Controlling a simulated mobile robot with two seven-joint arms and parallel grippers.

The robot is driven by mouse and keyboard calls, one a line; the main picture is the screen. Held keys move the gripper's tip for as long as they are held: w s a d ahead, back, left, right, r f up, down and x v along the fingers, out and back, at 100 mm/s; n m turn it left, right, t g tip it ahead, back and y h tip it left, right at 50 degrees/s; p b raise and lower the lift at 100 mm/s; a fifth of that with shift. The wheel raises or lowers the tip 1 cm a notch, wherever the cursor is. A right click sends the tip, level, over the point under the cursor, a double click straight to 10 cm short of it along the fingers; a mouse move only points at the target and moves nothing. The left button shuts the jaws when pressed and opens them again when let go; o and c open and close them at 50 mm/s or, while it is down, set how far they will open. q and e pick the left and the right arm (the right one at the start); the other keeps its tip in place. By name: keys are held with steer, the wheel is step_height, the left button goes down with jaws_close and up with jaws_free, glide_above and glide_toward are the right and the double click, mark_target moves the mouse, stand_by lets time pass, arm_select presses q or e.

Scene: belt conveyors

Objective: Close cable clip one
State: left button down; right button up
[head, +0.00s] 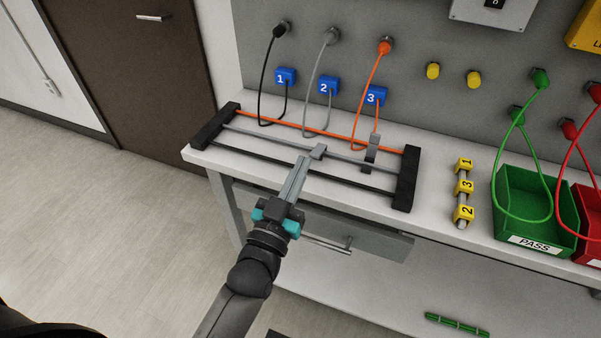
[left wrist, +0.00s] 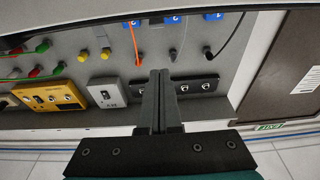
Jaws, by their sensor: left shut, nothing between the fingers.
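On the bench lies a rack with black end blocks (head: 407,180) and orange, grey and black lines stretched between them. I cannot tell which of these is cable clip one. My left gripper (head: 305,160) is shut and empty, its tips right by the small grey block; whether they touch is unclear. The left wrist view shows its closed fingers (left wrist: 160,85), with no clip clearly visible. My right gripper is out of view.
Blue tags numbered 1 (head: 286,76), 2 (head: 328,86) and 3 (head: 376,96) hang on the panel with cables. Yellow numbered blocks (head: 464,187) stand right of the rack. A green PASS bin (head: 530,243) and a red bin (head: 590,254) are farther right.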

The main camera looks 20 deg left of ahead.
mark_target(312, 156)
arm_select(q)
steer(key=x, duration=0.7)
steer(key=shift+w+b, duration=0.1)
steer(key=shift+b, duration=0.25)
step_height(312, 156, down, 3)
steer(key=shift+r+b, duration=0.2)
steer(key=shift+b, duration=0.3)
steer(key=shift+f, duration=0.6)
steer(key=shift+s+f, duration=0.1)
steer(key=shift+s, duration=0.1)
